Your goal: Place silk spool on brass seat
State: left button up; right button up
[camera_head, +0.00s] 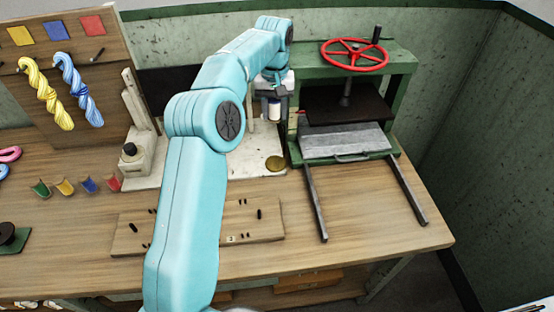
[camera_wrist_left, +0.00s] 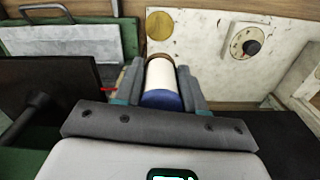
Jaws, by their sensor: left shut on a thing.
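The silk spool (camera_head: 274,110) is a white cylinder with a blue end. My left gripper (camera_head: 274,98) is shut on it and holds it above the pale machine base. In the left wrist view the spool (camera_wrist_left: 161,78) sits between the two fingers of my left gripper (camera_wrist_left: 161,75), blue end toward the camera. The brass seat (camera_head: 276,163) is a flat round disc on the pale base, lower in the head view than the spool and apart from it. It also shows in the left wrist view (camera_wrist_left: 159,25), beyond the spool. My right gripper is not in view.
A green press (camera_head: 403,85) with a red handwheel (camera_head: 354,55) and two rails stands close to the right of the seat. A pale upright (camera_head: 137,100) with a black knob stands left. A wooden peg board (camera_head: 266,222) lies in front.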

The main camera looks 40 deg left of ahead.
pick_arm(q)
send_over(275, 163)
jog(key=f, duration=1.3)
jog(key=shift+w+f, duration=0.2)
jog(key=shift+f, duration=0.05)
notch_tip(275, 163, down, 4)
jog(key=shift+s+r+p, duration=0.15)
jog(key=shift+r+p, duration=0.05)
jog(key=shift+p, duration=0.3)
jog(key=shift+f, duration=0.35)
jog(key=shift+f, duration=0.1)
jog(key=o, duration=1.1)
jog(key=shift+c, duration=0.2)
